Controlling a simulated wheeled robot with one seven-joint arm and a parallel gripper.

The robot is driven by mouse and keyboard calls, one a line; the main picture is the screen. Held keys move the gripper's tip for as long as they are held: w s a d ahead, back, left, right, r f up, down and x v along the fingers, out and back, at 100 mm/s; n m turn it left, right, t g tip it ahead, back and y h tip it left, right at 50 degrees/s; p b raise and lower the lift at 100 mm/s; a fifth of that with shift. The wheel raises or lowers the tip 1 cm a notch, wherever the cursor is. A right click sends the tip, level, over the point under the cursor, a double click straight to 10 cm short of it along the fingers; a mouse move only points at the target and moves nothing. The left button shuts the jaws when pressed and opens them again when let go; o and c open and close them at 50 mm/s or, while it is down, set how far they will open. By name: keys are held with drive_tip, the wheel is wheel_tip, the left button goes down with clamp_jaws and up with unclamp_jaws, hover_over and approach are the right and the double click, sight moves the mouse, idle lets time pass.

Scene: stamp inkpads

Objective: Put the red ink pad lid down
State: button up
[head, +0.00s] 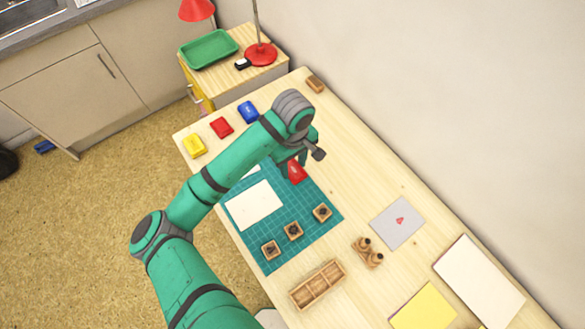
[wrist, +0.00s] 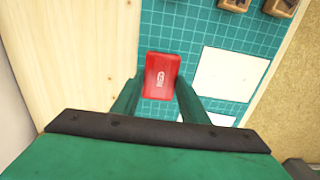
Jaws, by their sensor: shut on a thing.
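The red ink pad lid (wrist: 161,76) is between the fingertips of my gripper (wrist: 158,97) in the wrist view, with a pale label on its top. My gripper is shut on it. In the head view the lid (head: 297,172) shows under my gripper (head: 291,160), over the upper part of the green cutting mat (head: 328,214). I cannot tell whether it touches the mat. A red ink pad (head: 222,127) sits on the table between a yellow pad (head: 194,146) and a blue pad (head: 248,111).
White cards (head: 253,205) and several wooden stamps (head: 293,230) are on the mat. A wooden tray (head: 317,286), a grey card (head: 397,221) and yellow paper (head: 424,307) lie nearer. A side table holds a green tray (head: 209,50) and red lamp. Bare wood lies right of the mat.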

sight(296, 165)
drive_tip(key=shift+w+d+f, duration=0.35)
drive_tip(key=shift+w+f, duration=0.05)
drive_tip(key=shift+f, duration=0.3)
drive_tip(key=shift+w+d+f, duration=0.1)
drive_tip(key=shift+w+f, duration=0.05)
drive_tip(key=shift+f, duration=1.6)
drive_tip(key=shift+f, duration=0.15)
drive_tip(key=o, duration=1)
drive_tip(key=shift+o, duration=0.2)
wheel_tip(296, 165, up, 12)
drive_tip(key=shift+r, duration=0.2)
